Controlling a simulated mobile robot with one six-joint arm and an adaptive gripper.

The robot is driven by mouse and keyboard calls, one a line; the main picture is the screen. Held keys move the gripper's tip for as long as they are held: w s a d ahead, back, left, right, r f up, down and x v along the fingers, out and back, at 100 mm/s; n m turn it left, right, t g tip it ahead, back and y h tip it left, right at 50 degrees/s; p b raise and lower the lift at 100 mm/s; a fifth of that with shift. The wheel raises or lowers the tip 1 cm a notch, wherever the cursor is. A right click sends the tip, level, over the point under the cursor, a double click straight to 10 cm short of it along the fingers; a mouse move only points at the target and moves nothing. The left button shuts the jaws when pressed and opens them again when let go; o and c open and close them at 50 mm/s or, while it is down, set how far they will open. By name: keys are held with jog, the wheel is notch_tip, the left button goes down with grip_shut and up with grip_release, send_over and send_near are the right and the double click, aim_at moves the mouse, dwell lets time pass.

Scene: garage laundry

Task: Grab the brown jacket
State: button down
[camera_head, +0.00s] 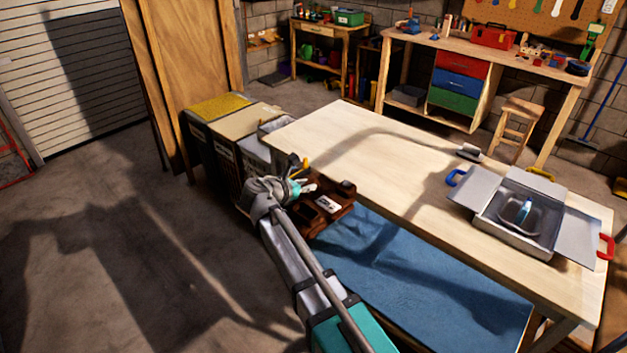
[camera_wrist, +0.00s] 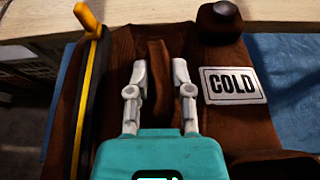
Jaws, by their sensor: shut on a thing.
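The brown jacket (camera_head: 330,203) lies bunched near the left end of the long wooden table, by its front edge and above the blue surface. In the wrist view the brown jacket (camera_wrist: 220,58) fills the middle, with a white label reading "COLD" (camera_wrist: 233,85) on it. My gripper (camera_wrist: 160,85) has its two grey fingers on either side of a raised brown fold, and it is shut on that fold. In the head view my gripper (camera_head: 300,186) is at the jacket's left side, and my wrist partly hides the contact.
A yellow-and-black bar (camera_wrist: 85,90) stands close to the left finger. The wooden table (camera_head: 350,135) holds an open grey box (camera_head: 515,220) at right. A blue surface (camera_head: 420,275) lies below its front edge. Several bins (camera_head: 225,125) stand left; the floor (camera_head: 90,240) is free.

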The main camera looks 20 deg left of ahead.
jog(key=p+v, duration=0.1)
jog(key=v, duration=0.4)
jog(key=p+v, duration=0.1)
jog(key=v, duration=0.2)
jog(key=shift+s+d+r+p, duration=0.2)
jog(key=shift+d+r+p, duration=0.05)
jog(key=shift+d+p, duration=0.1)
jog(key=shift+s, duration=0.1)
